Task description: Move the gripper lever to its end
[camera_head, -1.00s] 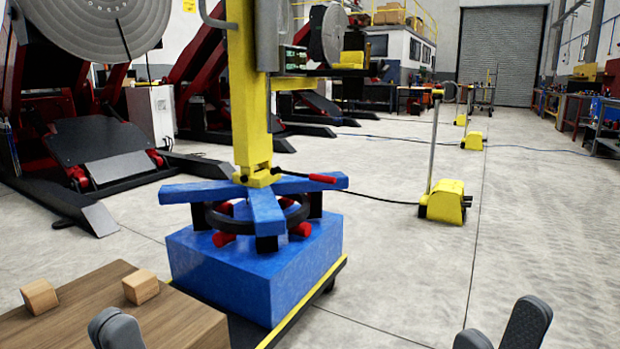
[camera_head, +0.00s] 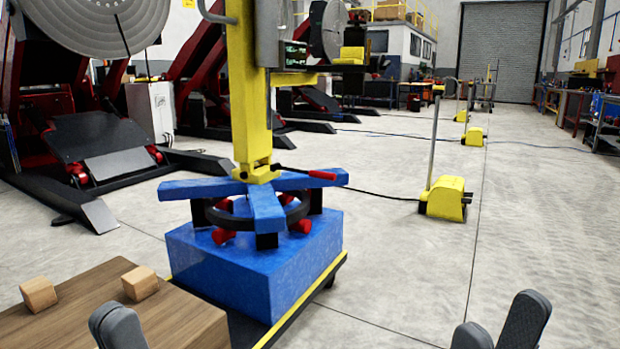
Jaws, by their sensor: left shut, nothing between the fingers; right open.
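A lever with a red grip (camera_head: 322,175) sticks out to the right from the foot of the yellow post (camera_head: 250,110). The post stands on a blue star-shaped frame (camera_head: 210,188) over a blue block base (camera_head: 255,268). Other red knobs (camera_head: 222,236) show lower down, under the frame. My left gripper (camera_head: 118,325) is at the bottom left edge, shut and empty, in front of the wooden table. My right gripper (camera_head: 497,325) is at the bottom right, its two fingers apart and empty. Both are well apart from the lever.
A wooden table (camera_head: 85,305) with two small wooden blocks (camera_head: 38,293) (camera_head: 140,283) stands at the lower left. A yellow stand with a pole (camera_head: 445,198) is to the right, with a black cable on the floor. The floor between is clear.

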